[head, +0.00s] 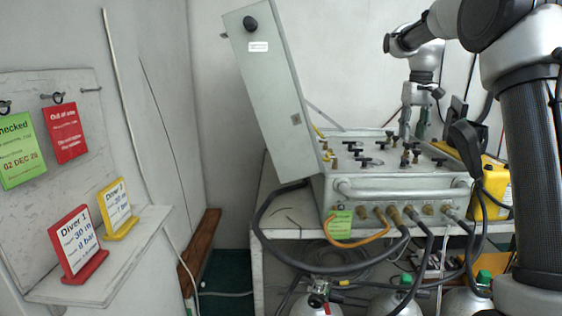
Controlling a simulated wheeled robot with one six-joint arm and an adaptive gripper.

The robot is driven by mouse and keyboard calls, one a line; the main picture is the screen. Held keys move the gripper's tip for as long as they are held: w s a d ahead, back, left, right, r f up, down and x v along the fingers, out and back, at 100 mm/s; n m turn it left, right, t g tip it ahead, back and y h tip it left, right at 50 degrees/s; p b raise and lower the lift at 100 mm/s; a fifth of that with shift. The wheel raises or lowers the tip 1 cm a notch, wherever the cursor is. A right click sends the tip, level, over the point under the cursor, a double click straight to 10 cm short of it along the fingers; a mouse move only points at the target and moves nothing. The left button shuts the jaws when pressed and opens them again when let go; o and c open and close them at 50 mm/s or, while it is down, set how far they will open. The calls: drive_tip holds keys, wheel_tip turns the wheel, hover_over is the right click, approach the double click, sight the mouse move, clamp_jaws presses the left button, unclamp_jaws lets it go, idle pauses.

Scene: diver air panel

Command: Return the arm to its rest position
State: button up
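My arm rises along the right edge, bends at the top right and reaches back over the control panel. My gripper (414,126) hangs from the wrist, pointing down above the back part of the panel. Its two fingers look apart, with nothing seen between them. The air panel (400,190) is a grey case on a table, with its lid (268,95) standing open on the left. Several black-handled valves (365,161) and brass fittings cover its top. A green tag (340,224) hangs at its front left corner.
A yellow box (495,186) stands right of the panel, partly behind my arm. Hoses and gas cylinders (317,305) are below. A left wall shelf (125,250) holds a red sign (75,244) and a yellow sign (117,208). Green (20,150) and red (64,132) tags hang above.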

drive_tip(key=s+a+f+t, duration=0.1)
drive_tip(key=s+f+t, duration=0.1)
drive_tip(key=s, duration=1.6)
drive_tip(key=s+a+f+t, duration=0.1)
drive_tip(key=s+f+t, duration=0.1)
drive_tip(key=s, duration=1.7)
drive_tip(key=shift+a+f+n, duration=0.15)
drive_tip(key=shift+f+n, duration=0.15)
drive_tip(key=shift+f, duration=0.55)
